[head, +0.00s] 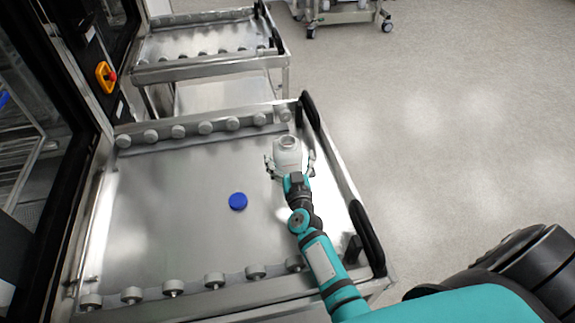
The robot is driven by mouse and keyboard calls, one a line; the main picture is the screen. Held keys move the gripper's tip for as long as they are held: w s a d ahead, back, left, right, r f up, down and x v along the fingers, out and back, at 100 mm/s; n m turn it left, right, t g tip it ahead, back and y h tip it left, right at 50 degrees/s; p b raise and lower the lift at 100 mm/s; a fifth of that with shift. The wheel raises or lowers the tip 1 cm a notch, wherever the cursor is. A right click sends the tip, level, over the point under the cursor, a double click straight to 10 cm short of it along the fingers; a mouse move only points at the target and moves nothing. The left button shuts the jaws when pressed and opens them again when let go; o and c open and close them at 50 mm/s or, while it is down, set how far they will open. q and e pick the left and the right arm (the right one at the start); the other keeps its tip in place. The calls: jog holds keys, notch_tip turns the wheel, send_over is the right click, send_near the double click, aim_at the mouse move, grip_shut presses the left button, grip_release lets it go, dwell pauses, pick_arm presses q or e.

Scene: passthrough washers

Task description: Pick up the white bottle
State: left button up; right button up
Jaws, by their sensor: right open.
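The white bottle (287,148) stands upright on the steel cart top, near its right side, with its round neck facing up. My right gripper (289,165) is at the bottle, its fingers spread on the left and right sides of it. The gripper is open; whether a finger touches the bottle I cannot tell. The lower part of the bottle is partly hidden by the gripper. My left gripper is not in view.
A blue cap (238,201) lies on the cart top (170,215) left of my gripper. Rollers line the cart's front and back edges, with black handles (367,238) at right. A second cart (205,65) stands behind. A washer is at left; open floor (450,120) at right.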

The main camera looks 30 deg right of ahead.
jog(key=shift+x, duration=1.15)
jog(key=c, duration=0.9)
jog(key=shift+c, duration=0.3)
